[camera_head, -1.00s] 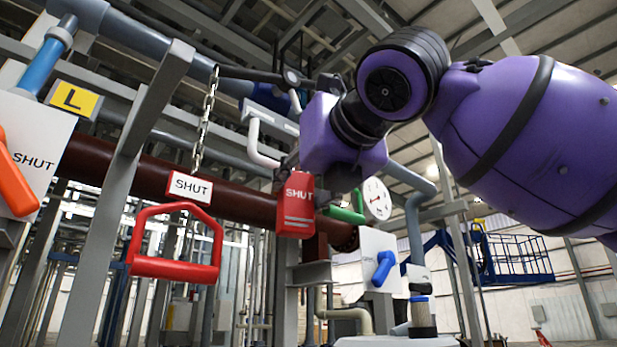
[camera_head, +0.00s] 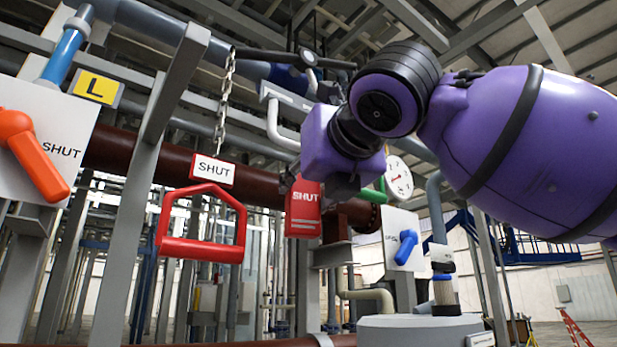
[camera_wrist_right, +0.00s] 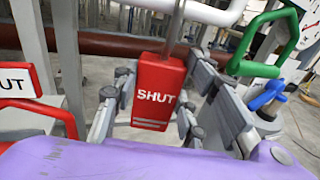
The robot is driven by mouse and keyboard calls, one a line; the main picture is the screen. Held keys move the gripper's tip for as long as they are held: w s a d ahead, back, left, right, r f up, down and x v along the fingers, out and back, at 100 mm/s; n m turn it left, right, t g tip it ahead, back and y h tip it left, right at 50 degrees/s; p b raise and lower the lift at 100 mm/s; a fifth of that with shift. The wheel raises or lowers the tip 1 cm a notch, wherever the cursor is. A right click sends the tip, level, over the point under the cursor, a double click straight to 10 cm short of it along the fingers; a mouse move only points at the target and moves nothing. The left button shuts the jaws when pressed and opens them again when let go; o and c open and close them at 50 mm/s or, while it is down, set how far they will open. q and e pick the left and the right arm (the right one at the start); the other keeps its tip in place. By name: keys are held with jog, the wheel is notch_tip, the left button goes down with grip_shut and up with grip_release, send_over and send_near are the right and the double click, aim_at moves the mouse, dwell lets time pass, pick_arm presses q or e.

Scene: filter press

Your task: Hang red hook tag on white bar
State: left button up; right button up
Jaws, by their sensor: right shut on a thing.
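The red hook tag (camera_head: 303,210) is a red block lettered SHUT, hanging upright below my right gripper (camera_head: 296,178). In the wrist view the red tag (camera_wrist_right: 154,97) sits between the two grey fingers of the right gripper (camera_wrist_right: 158,85), which is shut on it. A thin grey stem rises from the tag's top. The white bar (camera_head: 275,123) is a bent pipe left of and above the tag in the head view. A white bar (camera_wrist_right: 200,12) also crosses the top of the wrist view. I cannot tell whether the stem touches it. My left gripper is out of view.
A red handle (camera_head: 200,252) and a SHUT plate (camera_head: 213,169) on a chain are left of the tag. A dark red pipe (camera_head: 140,155) runs behind. A green handle (camera_wrist_right: 251,69) and blue valve handle (camera_head: 406,247) are at right. Grey posts stand at left.

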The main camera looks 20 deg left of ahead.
dwell(0.3)
jog(key=o, duration=1.2)
jog(key=shift+o, duration=0.2)
jog(key=v, duration=1.2)
